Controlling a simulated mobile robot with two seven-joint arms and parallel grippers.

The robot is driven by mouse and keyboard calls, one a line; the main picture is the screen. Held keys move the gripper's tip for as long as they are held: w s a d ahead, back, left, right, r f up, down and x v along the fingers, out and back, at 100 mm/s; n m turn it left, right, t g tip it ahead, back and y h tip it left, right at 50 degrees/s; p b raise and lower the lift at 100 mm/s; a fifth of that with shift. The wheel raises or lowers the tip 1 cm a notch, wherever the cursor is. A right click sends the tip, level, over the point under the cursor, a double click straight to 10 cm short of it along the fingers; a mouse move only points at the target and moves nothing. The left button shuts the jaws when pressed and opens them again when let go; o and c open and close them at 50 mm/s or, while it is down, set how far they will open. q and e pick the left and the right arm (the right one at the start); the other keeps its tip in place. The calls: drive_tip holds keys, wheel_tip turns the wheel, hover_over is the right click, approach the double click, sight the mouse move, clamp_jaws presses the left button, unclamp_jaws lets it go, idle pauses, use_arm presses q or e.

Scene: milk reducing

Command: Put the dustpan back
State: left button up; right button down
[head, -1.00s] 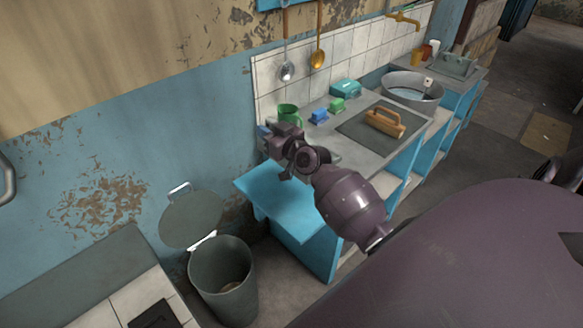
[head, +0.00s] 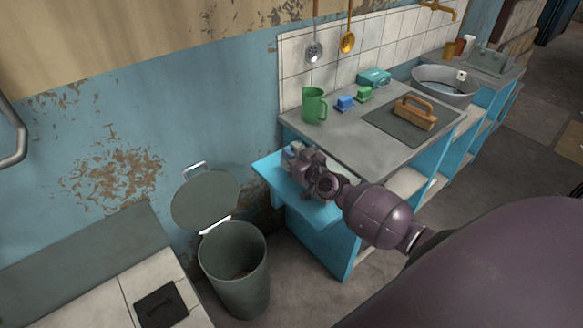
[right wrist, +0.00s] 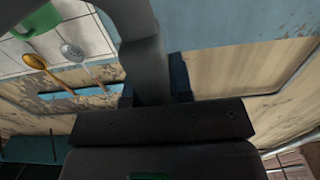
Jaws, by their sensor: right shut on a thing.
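My right gripper (head: 295,158) is over the light blue side shelf (head: 268,168) at the near end of the counter. In the right wrist view its dark fingers (right wrist: 153,85) are shut on a grey bar (right wrist: 147,62) that curves away at the top. This grey thing looks like the dustpan's handle. The rest of it is hidden or out of the picture, and in the head view the gripper covers it. I cannot tell whether it touches the shelf. My left gripper is not in view.
The grey counter (head: 345,148) holds a green jug (head: 314,106), small blue and green blocks and a wooden-handled tool (head: 415,113). An open bin (head: 236,272) with its lid (head: 205,200) raised stands left of the shelf. Ladles (head: 314,50) hang on the tiled wall.

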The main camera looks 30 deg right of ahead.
wheel_tip(320, 180, down, 4)
drive_tip(key=b, duration=0.2)
drive_tip(key=shift+f+b, duration=0.25)
drive_tip(key=shift+b, duration=0.1)
drive_tip(key=shift+r, duration=0.15)
drive_tip(key=c, duration=1)
unclamp_jaws()
drive_tip(key=shift+s, duration=0.15)
